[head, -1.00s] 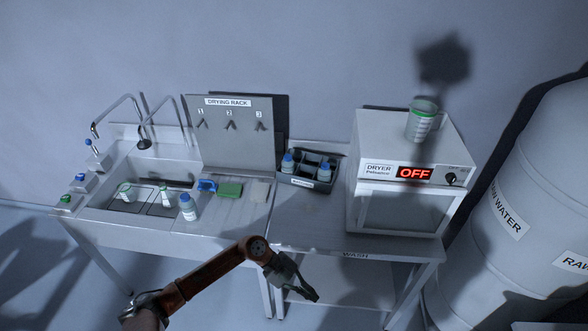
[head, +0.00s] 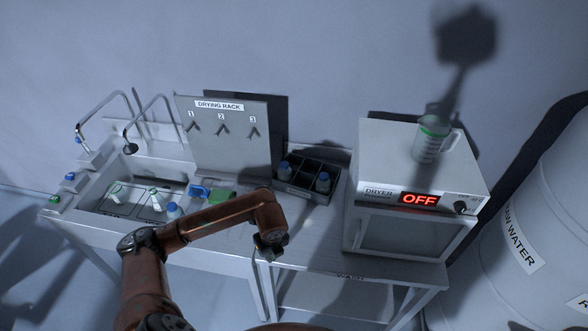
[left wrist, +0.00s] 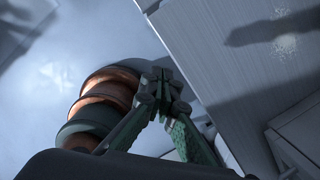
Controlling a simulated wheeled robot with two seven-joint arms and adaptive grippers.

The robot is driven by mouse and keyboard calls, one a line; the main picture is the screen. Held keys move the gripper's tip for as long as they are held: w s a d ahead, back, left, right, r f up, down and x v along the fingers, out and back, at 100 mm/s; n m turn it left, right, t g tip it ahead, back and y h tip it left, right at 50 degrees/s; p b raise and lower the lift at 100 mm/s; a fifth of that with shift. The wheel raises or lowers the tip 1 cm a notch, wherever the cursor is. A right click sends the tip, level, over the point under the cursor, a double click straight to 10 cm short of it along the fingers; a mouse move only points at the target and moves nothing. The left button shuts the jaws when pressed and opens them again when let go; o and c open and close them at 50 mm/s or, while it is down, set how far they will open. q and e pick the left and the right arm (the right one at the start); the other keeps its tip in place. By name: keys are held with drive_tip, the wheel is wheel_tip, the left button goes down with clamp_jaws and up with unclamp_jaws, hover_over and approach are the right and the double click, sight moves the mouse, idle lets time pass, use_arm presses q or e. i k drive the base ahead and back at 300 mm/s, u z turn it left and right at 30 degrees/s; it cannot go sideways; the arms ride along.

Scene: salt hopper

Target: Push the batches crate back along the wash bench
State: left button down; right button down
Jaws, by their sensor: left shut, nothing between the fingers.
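The batches crate (head: 300,191) is a dark, divided box. It stands at the back of the wash bench (head: 315,240), between the drying rack and the dryer. My left gripper (head: 268,252) is in front of the crate, near the bench's front edge, apart from the crate and pointing down. In the left wrist view its green fingers (left wrist: 162,75) meet at the tips with nothing between them. The crate is not seen in the left wrist view. My right gripper is not in view.
The dryer (head: 410,185), reading OFF, stands right of the crate with a green-rimmed jug (head: 429,143) on top. The drying rack (head: 222,150) stands left. A sink (head: 130,190), blue-capped bottle (head: 174,211) and green sponge (head: 221,196) lie further left. The bench before the crate is clear.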

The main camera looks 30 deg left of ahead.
sight(305, 171)
drive_tip(key=i, duration=0.95)
drive_tip(key=z, duration=0.05)
